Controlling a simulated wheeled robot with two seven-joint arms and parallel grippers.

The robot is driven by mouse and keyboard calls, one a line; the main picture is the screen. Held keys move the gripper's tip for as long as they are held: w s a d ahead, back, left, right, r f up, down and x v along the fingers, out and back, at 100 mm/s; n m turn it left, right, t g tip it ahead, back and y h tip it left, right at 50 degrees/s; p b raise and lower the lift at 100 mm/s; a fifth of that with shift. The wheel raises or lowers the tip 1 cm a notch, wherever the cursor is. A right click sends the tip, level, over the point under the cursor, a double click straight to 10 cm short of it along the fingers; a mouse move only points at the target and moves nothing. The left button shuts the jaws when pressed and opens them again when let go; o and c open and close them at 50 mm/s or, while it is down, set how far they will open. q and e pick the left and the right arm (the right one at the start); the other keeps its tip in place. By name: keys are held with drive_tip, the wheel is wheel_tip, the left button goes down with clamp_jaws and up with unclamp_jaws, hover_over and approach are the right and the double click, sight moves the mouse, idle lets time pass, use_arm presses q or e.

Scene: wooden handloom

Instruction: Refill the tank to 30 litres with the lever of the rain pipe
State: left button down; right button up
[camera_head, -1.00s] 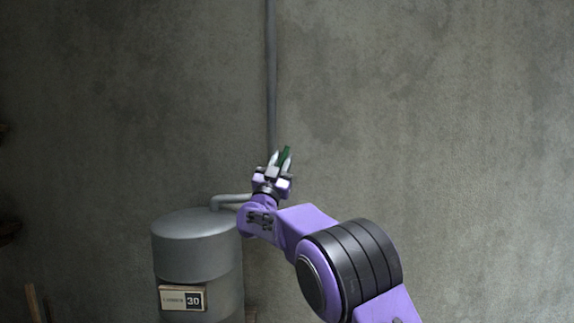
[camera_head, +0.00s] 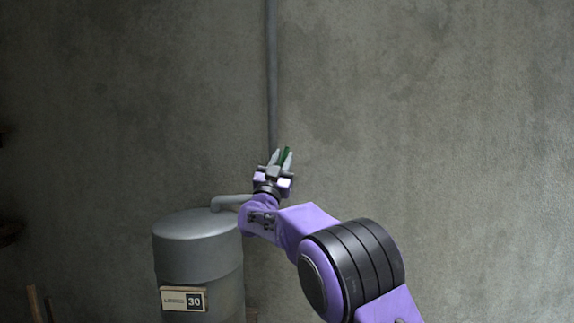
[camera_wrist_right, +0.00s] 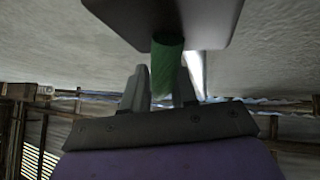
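The grey tank (camera_head: 198,245) stands at the lower left in the head view. Its small plate (camera_head: 183,299) reads 30. The grey rain pipe (camera_head: 271,75) runs down the wall, and a bent branch (camera_head: 230,202) leads to the tank's top. My right gripper (camera_head: 281,160) is up at the rain pipe with the green lever (camera_head: 285,153) between its fingers. In the right wrist view the fingers (camera_wrist_right: 160,88) stand on both sides of the green lever (camera_wrist_right: 165,65), with no clear gap. The lever's mounting is largely hidden. My left gripper is not in view.
A bare concrete wall (camera_head: 460,120) fills the background, with free room to the right of the pipe. Wooden posts (camera_head: 38,303) show at the lower left edge. In the wrist view a dark block (camera_wrist_right: 165,18) is close above the fingers.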

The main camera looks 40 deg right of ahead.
drive_tip(key=shift+a+r+b, duration=0.1)
drive_tip(key=shift+a+b, duration=0.2)
drive_tip(key=shift+a, duration=0.55)
use_arm(q)
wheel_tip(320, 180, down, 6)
drive_tip(key=b, duration=0.5)
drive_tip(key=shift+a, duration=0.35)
use_arm(e)
drive_tip(key=v, duration=1)
drive_tip(key=shift+a+r, duration=0.2)
drive_tip(key=shift+a, duration=0.2)
